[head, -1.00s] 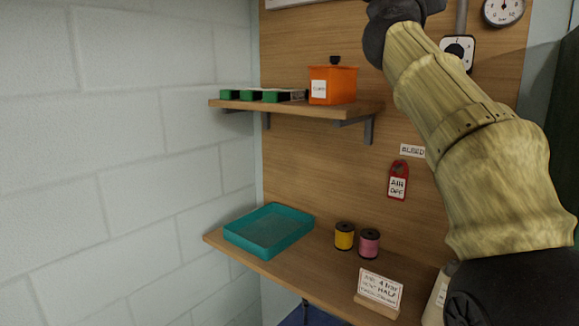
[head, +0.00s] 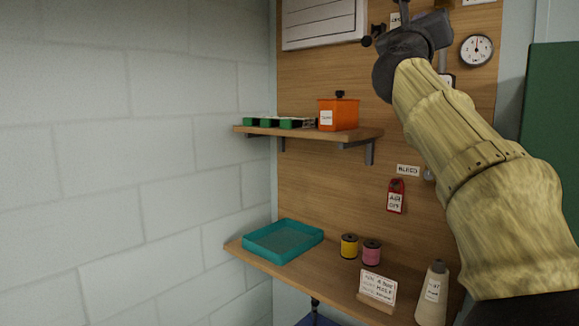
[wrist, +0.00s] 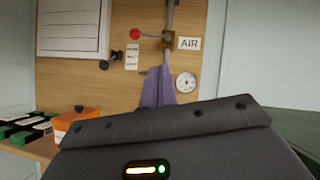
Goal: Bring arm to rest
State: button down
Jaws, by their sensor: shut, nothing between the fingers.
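My arm is raised at the right of the head view, with my gripper's dark hand near the top in front of the wooden back panel (head: 330,180). In the wrist view, the purple fingers of my gripper (wrist: 158,74) are together with nothing between them. They point toward the panel, below a pipe with a red knob (wrist: 134,34) and an AIR label (wrist: 189,43). In the head view the fingertips are not clearly visible. I see no contact between the gripper and the panel fittings.
A shelf (head: 350,134) holds an orange box (head: 338,114) and green-and-black containers (head: 280,122). A gauge (head: 476,50) and red AIR OFF tag (head: 396,196) hang on the panel.

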jog(key=w+a+f+n+y, duration=0.2)
jog(key=w+f+n+y, duration=0.1)
jog(key=f+n, duration=0.25)
jog(key=w+a+f+n+g+y, duration=0.1)
jog(key=w+a+f+n+y, duration=0.15)
jog(key=f+n, duration=0.35)
jog(key=w+a+f+n+y, duration=0.1)
jog(key=w+f+n+y, duration=0.25)
jog(key=f, duration=0.45)
jog(key=s+a+f+n+g+y, duration=0.1)
jog(key=a+f+n+g+y, duration=0.3)
jog(key=f, duration=0.6)
jog(key=s+d+f+n+g+h, duration=0.1)
jog(key=f+n, duration=0.5)
jog(key=f, duration=0.4)
jog(key=s+f+n+g, duration=0.3)
jog(key=s+f, duration=0.2)
jog(key=f, duration=0.4)
jog(key=s+f+n+g, duration=0.3)
jog(key=s+f, duration=0.1)
jog(key=f, duration=0.5)
jog(key=s+f+n+g, duration=0.6)
jog(key=s+f, duration=0.8)
jog(key=s, duration=0.5)
jog(key=shift+s+d+f+n+g, duration=0.2)
jog(key=shift+d+f+n+g, duration=0.15)
jog(key=shift+n, duration=0.25)
jog(key=shift+w, duration=0.1)
